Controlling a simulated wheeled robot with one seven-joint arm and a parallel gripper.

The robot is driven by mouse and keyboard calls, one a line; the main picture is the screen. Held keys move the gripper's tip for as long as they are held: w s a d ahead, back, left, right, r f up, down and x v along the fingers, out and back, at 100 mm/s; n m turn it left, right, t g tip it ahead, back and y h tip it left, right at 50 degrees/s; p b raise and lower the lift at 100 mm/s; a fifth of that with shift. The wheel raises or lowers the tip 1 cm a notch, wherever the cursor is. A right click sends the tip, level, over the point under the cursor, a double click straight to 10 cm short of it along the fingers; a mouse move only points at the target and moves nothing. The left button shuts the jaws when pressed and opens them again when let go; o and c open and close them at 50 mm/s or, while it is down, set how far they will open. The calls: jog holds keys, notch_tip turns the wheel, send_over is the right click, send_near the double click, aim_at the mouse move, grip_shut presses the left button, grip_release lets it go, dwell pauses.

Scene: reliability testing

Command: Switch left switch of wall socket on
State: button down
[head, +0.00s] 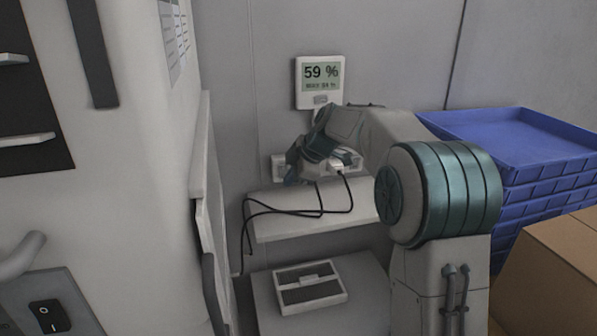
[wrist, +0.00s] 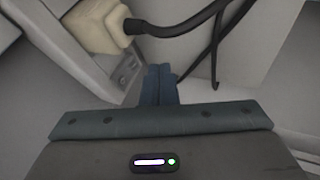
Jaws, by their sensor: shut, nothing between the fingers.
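The white wall socket (head: 278,165) is on the back wall, partly hidden behind my arm and wrist. A pale plug (head: 338,167) with a black cable sits in its right part. In the wrist view, the socket (wrist: 119,88) runs diagonally at upper left, with the cream plug (wrist: 92,25) beside small grey details; I cannot tell the left switch or its position. My gripper (head: 290,179) is at the socket's left part. In the wrist view, its blue fingers (wrist: 160,70) are together and empty, close beside the socket; I cannot tell whether they touch it.
A display reading 59 % (head: 320,80) hangs above the socket. A white shelf (head: 300,225) is below, with black cables (head: 285,212) hanging over it. Blue crates (head: 515,140) and a cardboard box (head: 550,265) stand at right; a white cabinet (head: 130,170) is at left.

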jog(key=shift+w+a+f, duration=0.1)
jog(key=shift+w+a, duration=0.05)
jog(key=shift+w, duration=0.9)
jog(key=shift+f, duration=0.1)
jog(key=shift+w+f+t+b, duration=0.2)
jog(key=shift+f+t+b, duration=0.1)
jog(key=shift+b, duration=0.8)
jog(key=shift+r+p, duration=0.35)
jog(key=shift+r, duration=0.1)
jog(key=shift+r+p, duration=0.4)
jog(key=shift+r, duration=0.3)
jog(key=shift+s, duration=0.1)
